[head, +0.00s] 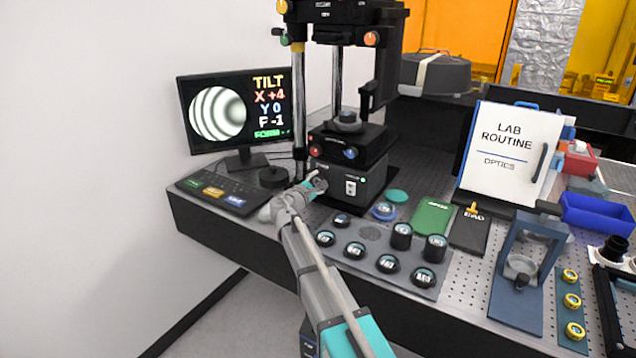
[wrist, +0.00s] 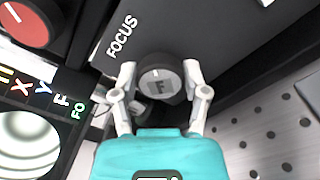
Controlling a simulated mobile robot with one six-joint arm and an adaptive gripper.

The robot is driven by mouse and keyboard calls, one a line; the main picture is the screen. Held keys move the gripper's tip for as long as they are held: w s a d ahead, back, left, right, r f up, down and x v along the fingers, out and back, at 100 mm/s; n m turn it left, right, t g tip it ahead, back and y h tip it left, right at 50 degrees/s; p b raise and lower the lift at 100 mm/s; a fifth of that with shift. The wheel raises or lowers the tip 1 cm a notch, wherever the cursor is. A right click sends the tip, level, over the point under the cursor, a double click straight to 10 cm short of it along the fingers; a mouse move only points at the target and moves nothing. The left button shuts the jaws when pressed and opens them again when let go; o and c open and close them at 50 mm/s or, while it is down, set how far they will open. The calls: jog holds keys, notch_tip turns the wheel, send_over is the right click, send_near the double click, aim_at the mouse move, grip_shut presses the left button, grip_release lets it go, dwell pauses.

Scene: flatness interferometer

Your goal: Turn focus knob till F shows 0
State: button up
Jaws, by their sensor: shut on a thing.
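The focus knob (wrist: 160,84) is a dark round knob with an F on its face and a white mark near its top, under the word FOCUS in the wrist view. My gripper (wrist: 160,80) is shut on the knob, one finger on each side. In the head view my gripper (head: 314,186) is at the lower left of the interferometer's front, and hides most of the knob. The monitor (head: 232,112) at the left reads TILT, X +4, Y 0, F -1, with curved fringes in a round picture. Its bottom line starts with FORM.
A red knob (head: 315,151) and a blue knob (head: 350,153) sit above on the instrument. A keypad panel (head: 219,194) lies at the left. A tray (head: 399,265) with several round optics stands in front, right of my arm.

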jog(key=m, duration=0.4)
dwell(0.4)
jog(key=o, duration=1.1)
jog(key=shift+o, duration=0.2)
jog(key=shift+s, duration=0.1)
jog(key=v, duration=1.1)
jog(key=shift+s+a, duration=0.2)
jog(key=shift+s, duration=0.1)
dwell(0.9)
